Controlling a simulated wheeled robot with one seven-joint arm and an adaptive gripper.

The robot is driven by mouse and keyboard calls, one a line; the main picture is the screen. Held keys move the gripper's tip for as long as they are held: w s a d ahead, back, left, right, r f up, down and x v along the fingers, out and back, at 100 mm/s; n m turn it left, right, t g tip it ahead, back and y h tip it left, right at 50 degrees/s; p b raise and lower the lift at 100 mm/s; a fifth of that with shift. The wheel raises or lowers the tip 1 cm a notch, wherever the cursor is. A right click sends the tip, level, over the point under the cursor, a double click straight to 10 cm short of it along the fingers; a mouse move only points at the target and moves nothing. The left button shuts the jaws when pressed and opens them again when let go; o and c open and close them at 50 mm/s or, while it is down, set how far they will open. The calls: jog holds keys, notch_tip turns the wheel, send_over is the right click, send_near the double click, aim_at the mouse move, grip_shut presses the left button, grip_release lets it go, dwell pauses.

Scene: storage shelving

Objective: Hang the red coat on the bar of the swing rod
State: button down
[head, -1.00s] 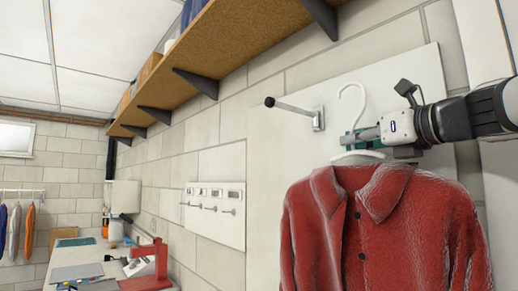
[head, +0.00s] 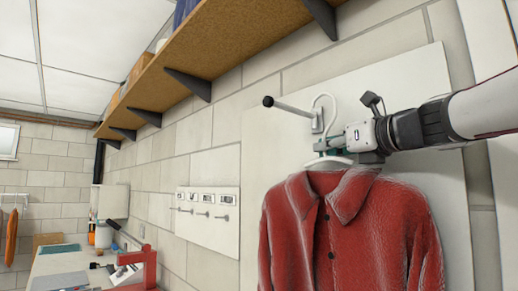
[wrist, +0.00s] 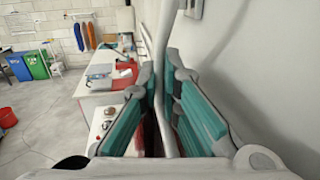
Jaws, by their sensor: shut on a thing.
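The red coat (head: 350,230) hangs on a white hanger (head: 328,160) in the head view. My gripper (head: 330,146) is shut on the hanger just above the coat's collar. In the wrist view the hanger's white stem (wrist: 162,80) runs between the teal finger pads of my gripper (wrist: 160,110). The swing rod (head: 295,107) sticks out from the white wall panel and ends in a dark knob. The hanger's hook (head: 324,102) is close to the rod's wall-end mount in the picture. Whether hook and rod touch, I cannot tell.
A wooden shelf (head: 215,55) on dark brackets runs along the wall above. A white plate with several small hooks (head: 208,213) is left of the rod. A workbench (head: 55,265) with a red stand is at lower left. Bins (wrist: 28,66) show in the wrist view.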

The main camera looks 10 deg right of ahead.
aim_at(309, 172)
jog(key=shift+s+a+x, duration=0.1)
jog(key=shift+a+x, duration=0.05)
jog(key=shift+x, duration=0.65)
jog(key=shift+s+a+x, duration=0.1)
jog(key=shift+a+x, duration=0.1)
jog(key=shift+x, duration=0.6)
jog(key=shift+a+x, duration=0.15)
jog(key=shift+x, duration=0.65)
jog(key=shift+f+b, duration=0.9)
jog(key=shift+b, duration=0.1)
